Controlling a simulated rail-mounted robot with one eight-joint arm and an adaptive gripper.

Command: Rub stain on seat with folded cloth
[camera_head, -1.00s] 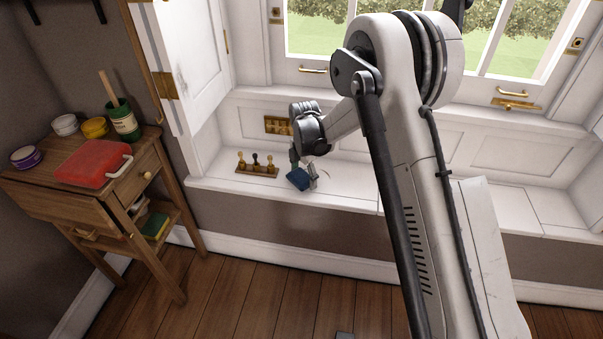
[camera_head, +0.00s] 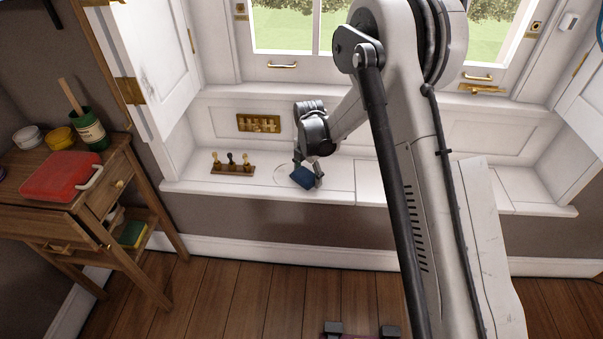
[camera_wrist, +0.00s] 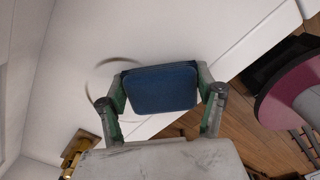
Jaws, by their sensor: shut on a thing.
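The folded blue cloth (camera_head: 302,177) is held at the white window seat (camera_head: 345,180); the wrist view shows it as a flat blue pad (camera_wrist: 161,88). My gripper (camera_head: 308,172) is shut on the cloth, with a finger at each side in the wrist view (camera_wrist: 162,95). The stain is a faint brownish ring (camera_head: 281,175) on the seat, left of the cloth. In the wrist view the ring (camera_wrist: 91,76) shows at the left and the cloth covers part of it. I cannot tell whether the cloth touches the seat.
A small rack with several pegs (camera_head: 232,168) stands on the seat left of the stain. A wooden side table (camera_head: 120,165) at the left carries a red case (camera_head: 62,176) and pots. A round pink-topped thing (camera_wrist: 295,90) is at the wrist view's right. The seat's right side is clear.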

